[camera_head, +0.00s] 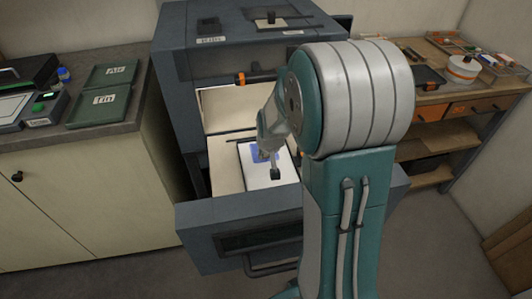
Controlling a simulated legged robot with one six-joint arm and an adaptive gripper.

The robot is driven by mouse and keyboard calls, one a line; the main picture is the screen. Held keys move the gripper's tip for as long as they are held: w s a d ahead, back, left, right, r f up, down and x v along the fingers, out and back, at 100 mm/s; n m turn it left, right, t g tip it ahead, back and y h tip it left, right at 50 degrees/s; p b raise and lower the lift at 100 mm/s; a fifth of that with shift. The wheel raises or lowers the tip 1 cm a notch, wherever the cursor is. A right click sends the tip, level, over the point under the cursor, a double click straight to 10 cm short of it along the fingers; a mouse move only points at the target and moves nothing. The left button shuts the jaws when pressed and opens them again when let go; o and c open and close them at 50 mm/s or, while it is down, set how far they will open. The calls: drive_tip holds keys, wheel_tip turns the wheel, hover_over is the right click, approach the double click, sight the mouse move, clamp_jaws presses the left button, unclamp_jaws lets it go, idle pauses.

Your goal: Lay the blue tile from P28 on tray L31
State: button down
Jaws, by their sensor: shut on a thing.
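A blue tile (257,151) shows around and behind my gripper (268,166), over a white slab (256,181) in the open drawer of a dark grey cabinet. My gripper points down and is small in this view. It appears shut on the blue tile, but the contact is partly hidden. I cannot tell whether the tile touches the slab or is just above it. No label reading P28 or L31 is legible.
The open grey drawer (215,222) has raised walls around the slab, and the cabinet body (176,75) rises behind. Two green trays (104,98) lie on the left counter. A wooden bench (440,128) with tools and a white tub (463,68) stands at right.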

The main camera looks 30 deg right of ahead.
drive_tip(key=shift+c, duration=2.1)
unclamp_jaws()
drive_tip(key=shift+r, duration=3.5)
